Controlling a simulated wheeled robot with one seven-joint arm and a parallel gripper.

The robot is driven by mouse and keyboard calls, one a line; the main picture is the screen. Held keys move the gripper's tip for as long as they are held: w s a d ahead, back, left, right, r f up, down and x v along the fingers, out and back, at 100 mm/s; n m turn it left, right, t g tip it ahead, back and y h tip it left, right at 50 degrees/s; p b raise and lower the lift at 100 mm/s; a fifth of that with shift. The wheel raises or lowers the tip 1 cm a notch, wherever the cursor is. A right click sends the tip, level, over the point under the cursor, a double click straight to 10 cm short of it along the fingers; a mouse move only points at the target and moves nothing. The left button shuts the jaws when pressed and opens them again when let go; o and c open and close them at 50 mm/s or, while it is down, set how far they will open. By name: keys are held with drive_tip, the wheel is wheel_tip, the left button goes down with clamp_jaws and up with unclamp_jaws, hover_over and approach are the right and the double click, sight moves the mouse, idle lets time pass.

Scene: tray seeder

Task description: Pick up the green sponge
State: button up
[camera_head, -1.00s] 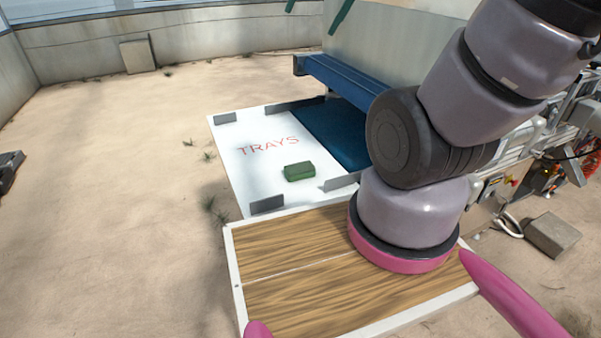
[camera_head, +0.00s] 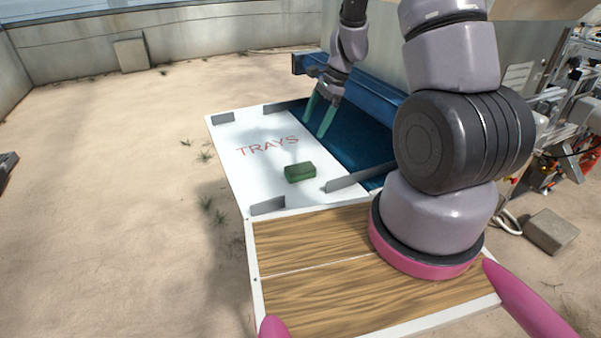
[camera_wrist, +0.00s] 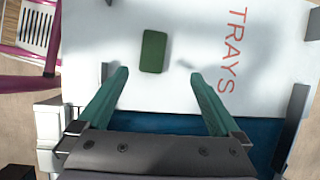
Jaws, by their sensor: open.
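The green sponge (camera_head: 300,172) lies flat on the white tray board marked TRAYS (camera_head: 232,168), near its front right part. My gripper (camera_head: 320,120) is above the blue area behind and to the right of the sponge, with its two green fingers apart and nothing between them. In the wrist view, the sponge (camera_wrist: 153,51) is beyond the fingertips, nearer the left finger. My open gripper (camera_wrist: 159,78) does not touch it there.
Grey upright brackets (camera_head: 268,205) stand at the board's corners, and a longer grey rail (camera_head: 355,180) runs just right of the sponge. A blue beam (camera_head: 345,82) borders the back right. Sandy floor lies open at left.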

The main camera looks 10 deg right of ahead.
drive_tip(key=m, duration=0.1)
approach(302, 167)
drive_tip(key=shift+w+a+f+g, duration=0.15)
drive_tip(key=shift+a+f+g, duration=0.25)
drive_tip(key=shift+f, duration=0.55)
drive_tip(key=x, duration=0.6)
drive_tip(key=shift+a+f, duration=0.1)
drive_tip(key=shift+f, duration=0.15)
drive_tip(key=c, duration=1.3)
